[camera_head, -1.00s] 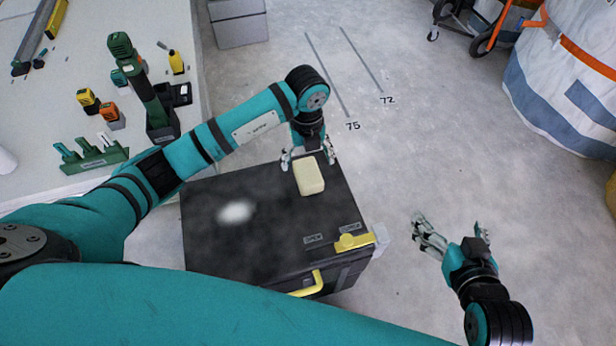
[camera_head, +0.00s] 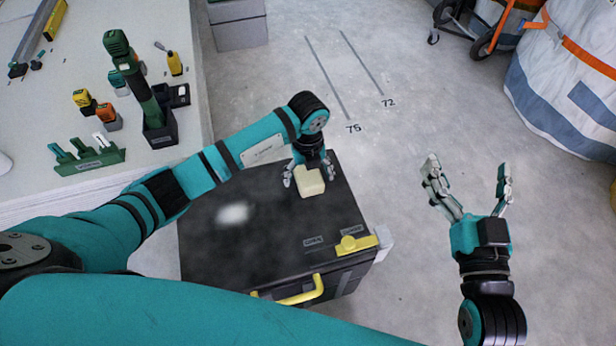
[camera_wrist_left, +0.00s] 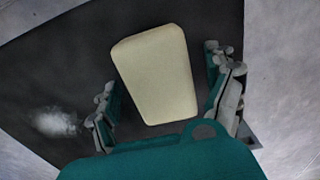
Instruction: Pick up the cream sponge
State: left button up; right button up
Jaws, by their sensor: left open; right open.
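The cream sponge (camera_head: 310,181) lies on the dark lid of the black case (camera_head: 260,235), near its far right part. In the left wrist view the sponge (camera_wrist_left: 157,74) sits between the two open fingers. My left gripper (camera_head: 308,178) is open around the sponge from the far side, one finger on each side. In the wrist view a gap shows on the left, and the right finger is close to the sponge; contact cannot be told. My right gripper (camera_head: 468,185) is open and empty over the floor, right of the case.
The case has a yellow latch (camera_head: 357,243) and a yellow handle (camera_head: 302,291) on its near side. A workbench (camera_head: 60,110) with tools stands at the left. A large white bag (camera_head: 560,90) is at the upper right.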

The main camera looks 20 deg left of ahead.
aim_at(306, 172)
pick_arm(q)
jog(key=c, duration=1.2)
jog(key=shift+o, duration=0.2)
jog(key=shift+r, duration=0.2)
